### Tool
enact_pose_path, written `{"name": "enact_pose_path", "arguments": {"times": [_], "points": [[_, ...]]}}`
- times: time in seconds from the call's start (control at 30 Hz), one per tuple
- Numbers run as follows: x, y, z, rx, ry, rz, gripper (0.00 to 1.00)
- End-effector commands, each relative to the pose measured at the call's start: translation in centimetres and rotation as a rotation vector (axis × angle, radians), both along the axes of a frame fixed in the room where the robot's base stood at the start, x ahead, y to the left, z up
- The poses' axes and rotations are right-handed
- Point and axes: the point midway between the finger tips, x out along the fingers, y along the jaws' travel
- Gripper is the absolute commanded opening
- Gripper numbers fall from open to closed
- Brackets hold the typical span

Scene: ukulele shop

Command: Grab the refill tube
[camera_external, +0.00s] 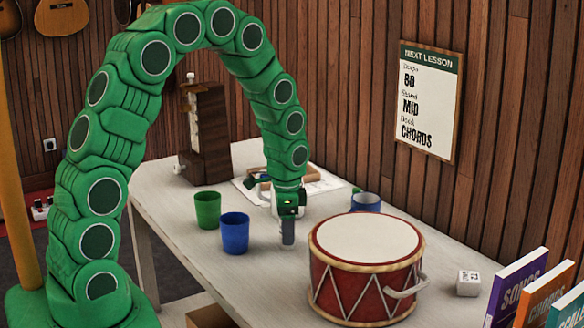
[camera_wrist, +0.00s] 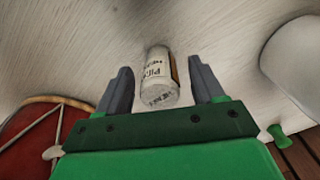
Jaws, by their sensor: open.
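The refill tube appears to be a short white cylinder (camera_wrist: 158,76) with dark print and an orange-brown strip along one side. In the wrist view it sits between the two grey fingers of my gripper (camera_wrist: 160,90), with a gap on each side. The fingers are apart and do not grip it. In the external view my gripper (camera_external: 288,232) points down, low over the table between the blue cup and the drum. The tube cannot be made out there. I cannot tell whether it stands or lies.
On the white table (camera_external: 262,290) stand a red drum (camera_external: 330,285), a blue cup (camera_external: 235,234), a green cup (camera_external: 207,211), a blue-and-white cup (camera_external: 368,203) and a brown metronome (camera_external: 206,125). A large pale rounded thing (camera_wrist: 295,60) is at right in the wrist view.

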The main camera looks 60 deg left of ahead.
Motion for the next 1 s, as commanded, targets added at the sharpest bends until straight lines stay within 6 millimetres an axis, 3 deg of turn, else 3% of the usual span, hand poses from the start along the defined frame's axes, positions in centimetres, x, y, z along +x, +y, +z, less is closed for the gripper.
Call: {"name": "enact_pose_path", "arguments": {"times": [0.13,0.43,0.8,1.0], "points": [[0.0,0.0,-1.7,0.0,0.0,0.001,0.68],[0.1,0.0,-2.0,0.001,-0.003,0.0,0.68],[0.0,0.0,-2.0,0.0,-0.001,0.0,0.11],[0.0,0.0,-2.0,0.0,-0.001,0.0,0.08]]}}
